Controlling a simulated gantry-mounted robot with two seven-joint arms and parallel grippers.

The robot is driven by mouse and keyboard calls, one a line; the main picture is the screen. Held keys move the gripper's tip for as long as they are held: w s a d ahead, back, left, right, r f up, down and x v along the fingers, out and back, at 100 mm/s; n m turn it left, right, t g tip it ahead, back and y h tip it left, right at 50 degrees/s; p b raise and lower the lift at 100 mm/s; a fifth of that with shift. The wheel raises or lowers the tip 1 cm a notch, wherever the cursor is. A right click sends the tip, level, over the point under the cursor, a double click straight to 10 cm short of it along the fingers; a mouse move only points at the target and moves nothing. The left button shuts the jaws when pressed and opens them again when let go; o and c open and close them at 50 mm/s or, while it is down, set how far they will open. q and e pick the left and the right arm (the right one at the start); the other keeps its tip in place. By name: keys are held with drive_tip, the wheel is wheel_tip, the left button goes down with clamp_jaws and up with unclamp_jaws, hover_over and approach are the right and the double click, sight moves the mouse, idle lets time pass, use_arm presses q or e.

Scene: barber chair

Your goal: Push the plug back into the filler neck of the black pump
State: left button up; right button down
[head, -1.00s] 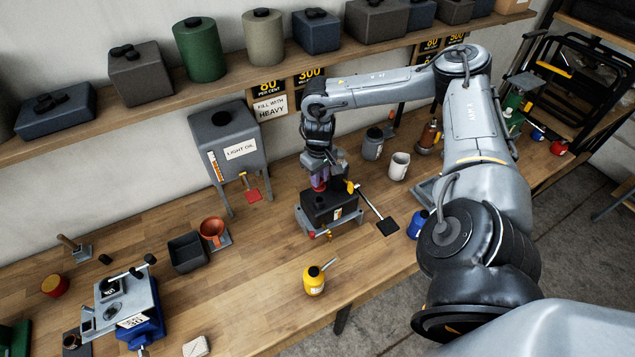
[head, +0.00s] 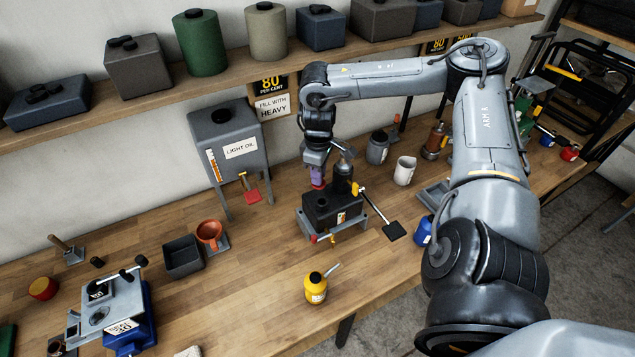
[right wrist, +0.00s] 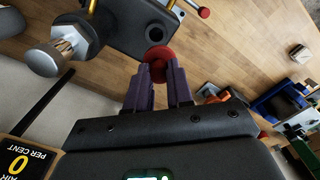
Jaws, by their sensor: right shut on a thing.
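The black pump (head: 345,208) stands on the workbench in a grey frame, with a grey cylinder on its top. My right gripper (head: 317,182), with purple fingers, is just above the pump's left part. In the right wrist view the right gripper (right wrist: 160,75) is shut on the red plug (right wrist: 158,55). The round dark opening of the filler neck (right wrist: 156,33) shows just beyond the plug, so the plug is not in it. The gap in height between them is hard to judge. My left gripper is not in view.
The pump's lever with a black pad (head: 393,231) sticks out to the right. A white mug (head: 404,171) and a grey canister (head: 377,148) stand behind right.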

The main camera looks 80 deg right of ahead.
drive_tip(key=shift+s+d+f, duration=0.25)
drive_tip(key=shift+s+f, duration=0.05)
drive_tip(key=shift+f, duration=0.05)
drive_tip(key=shift+s+f+b, duration=0.15)
drive_tip(key=shift+f+b, duration=0.25)
drive_tip(key=shift+f, duration=0.05)
wheel_tip(320, 180, down, 4)
drive_tip(key=b, duration=0.3)
drive_tip(key=shift+r+b, duration=0.15)
drive_tip(key=shift+b, duration=0.15)
drive_tip(key=shift+f+b, duration=0.4)
drive_tip(key=shift+f, duration=0.65)
drive_tip(key=shift+p, duration=0.3)
drive_tip(key=shift+p, duration=0.35)
idle(0.4)
drive_tip(key=shift+f, duration=0.15)
idle(0.5)
